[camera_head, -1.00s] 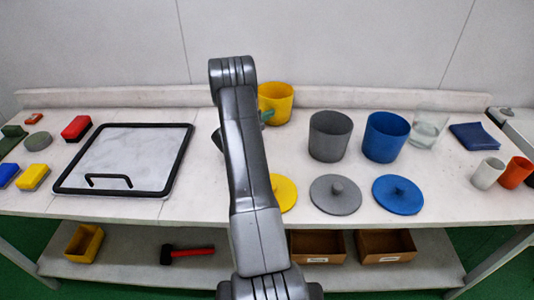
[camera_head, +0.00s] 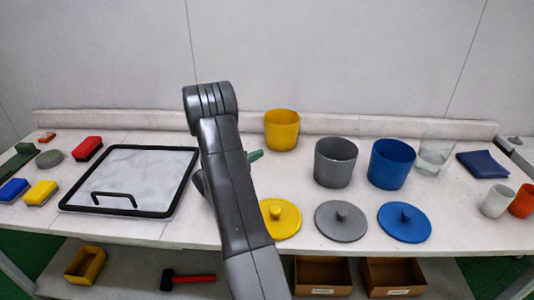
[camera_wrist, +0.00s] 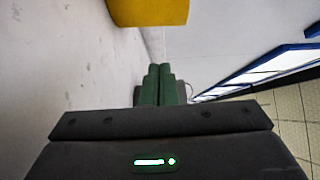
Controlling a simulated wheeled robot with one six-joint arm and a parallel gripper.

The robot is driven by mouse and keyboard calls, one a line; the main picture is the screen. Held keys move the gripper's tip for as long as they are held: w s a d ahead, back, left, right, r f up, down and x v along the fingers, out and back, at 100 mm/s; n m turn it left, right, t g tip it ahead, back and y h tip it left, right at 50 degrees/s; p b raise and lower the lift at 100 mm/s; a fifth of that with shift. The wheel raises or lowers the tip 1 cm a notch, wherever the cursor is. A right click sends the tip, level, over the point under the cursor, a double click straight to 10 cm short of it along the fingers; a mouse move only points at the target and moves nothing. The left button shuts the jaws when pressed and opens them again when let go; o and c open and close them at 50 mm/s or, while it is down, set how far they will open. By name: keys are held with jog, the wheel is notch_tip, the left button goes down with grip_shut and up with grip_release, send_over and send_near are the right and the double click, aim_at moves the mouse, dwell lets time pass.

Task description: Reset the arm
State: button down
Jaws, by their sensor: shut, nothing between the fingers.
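My gripper has green fingers, which show in the wrist view (camera_wrist: 160,85). They are pressed together with nothing between them. In the head view my grey arm rises over the front of the table, and the green fingertips (camera_head: 255,155) show just right of it, left of and nearer than the yellow pot. The yellow pot (camera_head: 282,131) stands open on the table. Part of a yellow thing also shows at the top of the wrist view (camera_wrist: 150,12). The rest of my gripper is hidden behind my arm in the head view.
A grey pot (camera_head: 335,163) and a blue pot (camera_head: 391,165) stand right of my arm. Yellow (camera_head: 280,219), grey (camera_head: 341,222) and blue (camera_head: 404,223) lids lie in front. A glass (camera_head: 435,155) stands behind. A black-framed board (camera_head: 140,175) lies left. The lower shelf holds boxes and a hammer.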

jog(key=shift+v, duration=0.8)
jog(key=shift+w+d, duration=0.1)
